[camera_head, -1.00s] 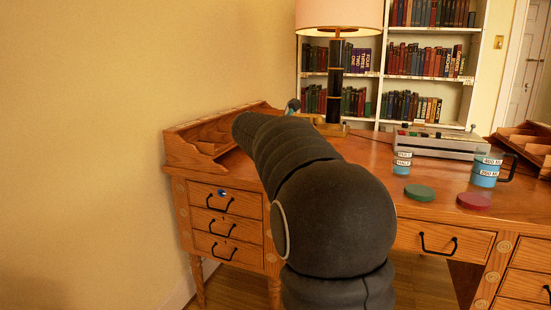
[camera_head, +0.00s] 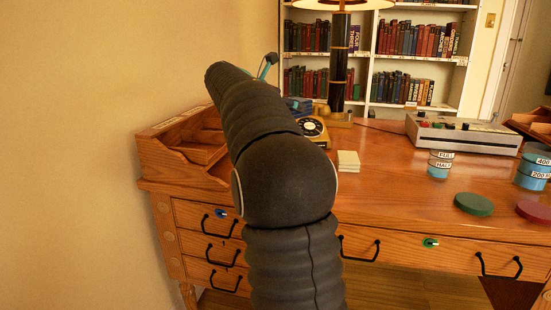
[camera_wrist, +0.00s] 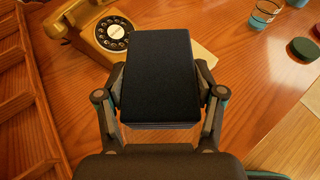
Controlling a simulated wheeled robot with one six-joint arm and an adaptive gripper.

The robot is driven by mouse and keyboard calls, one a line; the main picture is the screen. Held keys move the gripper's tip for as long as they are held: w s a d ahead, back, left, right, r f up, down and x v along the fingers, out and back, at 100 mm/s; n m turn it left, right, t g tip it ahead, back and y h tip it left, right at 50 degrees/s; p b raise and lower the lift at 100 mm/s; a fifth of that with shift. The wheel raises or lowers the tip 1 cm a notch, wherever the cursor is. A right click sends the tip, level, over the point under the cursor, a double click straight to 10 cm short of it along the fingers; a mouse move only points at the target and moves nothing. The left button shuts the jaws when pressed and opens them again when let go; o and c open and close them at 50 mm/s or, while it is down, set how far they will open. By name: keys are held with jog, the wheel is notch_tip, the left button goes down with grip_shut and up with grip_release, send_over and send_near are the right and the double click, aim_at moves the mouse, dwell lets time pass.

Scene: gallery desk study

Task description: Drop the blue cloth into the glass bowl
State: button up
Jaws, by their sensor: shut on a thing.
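My gripper (camera_wrist: 160,92) is shut on a dark blue, flat, folded rectangle, which looks like the blue cloth (camera_wrist: 158,70), in the wrist view. Its fingers press on the two sides, and layered edges show at the near end. The cloth is held above the wooden desk. In the head view a bit of blue cloth (camera_head: 297,104) shows beyond my arm, and my arm hides most of the gripper. I see no glass bowl in either current view.
A yellow rotary telephone (camera_head: 313,129) and a pale note pad (camera_head: 348,161) lie near the held cloth. A wooden tray (camera_head: 190,150) stands at the desk's left end. A lamp (camera_head: 339,60), labelled cup (camera_head: 440,164), measuring jug (camera_head: 533,170) and green disc (camera_head: 473,204) stand farther right.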

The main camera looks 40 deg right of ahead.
jog(key=shift+w+f, duration=0.1)
jog(key=shift+f, duration=2.85)
jog(key=o, duration=1.2)
jog(key=shift+o, duration=0.2)
jog(key=v, duration=1.2)
jog(key=shift+d+r, duration=0.1)
